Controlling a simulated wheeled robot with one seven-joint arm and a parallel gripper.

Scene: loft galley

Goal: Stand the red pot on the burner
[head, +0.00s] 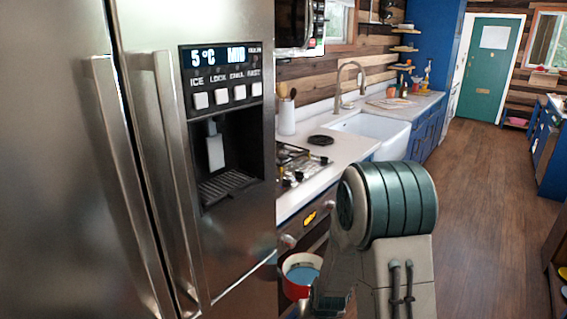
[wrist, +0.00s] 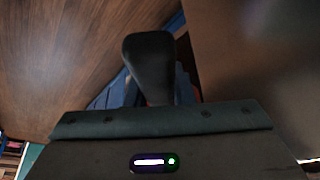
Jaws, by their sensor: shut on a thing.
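The red pot (head: 288,280), white-rimmed with a blue inside, shows low in the head view, in front of the oven and below counter height. My gripper (head: 330,300) is beside its right side, partly hidden by my arm and the frame edge. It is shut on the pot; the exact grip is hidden. In the wrist view, a dark rounded piece (wrist: 150,65), seemingly the pot's handle, stands up from my gripper. The stove's burners (head: 290,165) are on the counter above and behind the pot, partly hidden by the fridge.
The steel fridge (head: 60,160) fills the left, close to the pot. The oven front (head: 312,222) with knobs is behind the pot. A black round item (head: 320,140) lies on the counter between stove and sink (head: 372,130). The wooden floor (head: 485,200) at right is clear.

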